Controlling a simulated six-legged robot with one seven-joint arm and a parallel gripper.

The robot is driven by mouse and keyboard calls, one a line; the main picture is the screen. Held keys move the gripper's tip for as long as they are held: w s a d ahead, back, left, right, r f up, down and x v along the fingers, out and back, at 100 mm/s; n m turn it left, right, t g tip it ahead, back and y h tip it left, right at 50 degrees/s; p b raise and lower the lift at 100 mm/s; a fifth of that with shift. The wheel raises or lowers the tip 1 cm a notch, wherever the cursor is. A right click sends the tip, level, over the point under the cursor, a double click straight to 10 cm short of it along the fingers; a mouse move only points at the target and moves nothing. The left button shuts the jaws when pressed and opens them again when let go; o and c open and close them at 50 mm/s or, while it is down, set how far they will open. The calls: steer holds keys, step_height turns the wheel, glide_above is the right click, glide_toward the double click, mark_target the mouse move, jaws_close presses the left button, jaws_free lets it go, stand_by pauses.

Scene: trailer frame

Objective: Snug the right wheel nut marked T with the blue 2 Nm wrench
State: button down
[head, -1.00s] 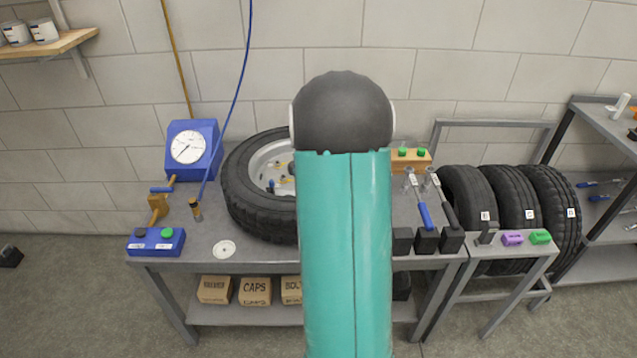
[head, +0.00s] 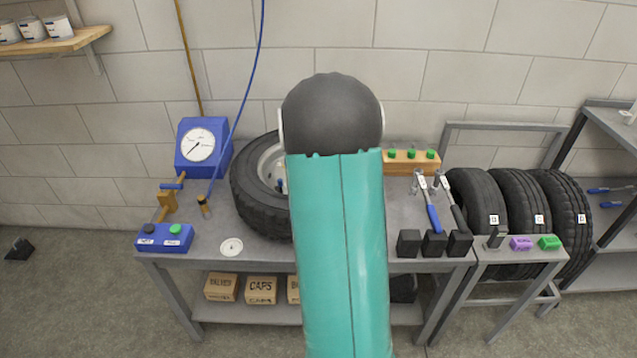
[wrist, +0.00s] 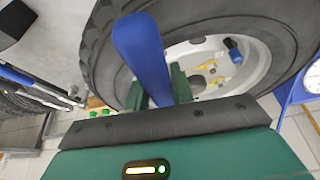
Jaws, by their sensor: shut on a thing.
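In the wrist view my gripper (wrist: 158,90) has its green fingers shut on a blue-handled tool (wrist: 140,50). The handle sticks up toward the camera; its working end and any torque marking are hidden. Behind it is the tyre with its pale rim (wrist: 255,68), apparently lying on the bench. Yellow parts (wrist: 208,68) and a blue piece (wrist: 233,50) show at the wheel's hub and rim. No T mark can be read. In the head view my arm covers my gripper and the right side of the wheel (head: 262,195).
Another blue-handled wrench (head: 433,217) and a dark-handled one stand near black blocks (head: 408,243) at the bench's right. A blue gauge (head: 200,145), hanging hose and blue button box (head: 165,238) are left. Several tyres (head: 520,210) stand at right.

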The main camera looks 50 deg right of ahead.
steer(key=shift+w+a+m+g, duration=0.15)
steer(key=shift+w+a+m, duration=0.25)
steer(key=shift+w, duration=0.2)
steer(key=shift+w+a+m+g, duration=0.15)
steer(key=shift+w+a+m, duration=0.2)
steer(key=shift+w, duration=0.25)
steer(key=shift+w+a+m, duration=0.15)
steer(key=shift+w+m, duration=0.1)
steer(key=shift+w, duration=0.05)
steer(key=shift+w+a+m+g+h, duration=0.2)
steer(key=shift+w+m, duration=0.15)
steer(key=shift+w, duration=0.2)
steer(key=shift+w+a+m+g+h, duration=0.1)
steer(key=shift+w+a+m, duration=0.1)
steer(key=shift+w+m, duration=0.25)
steer(key=shift+w, duration=0.15)
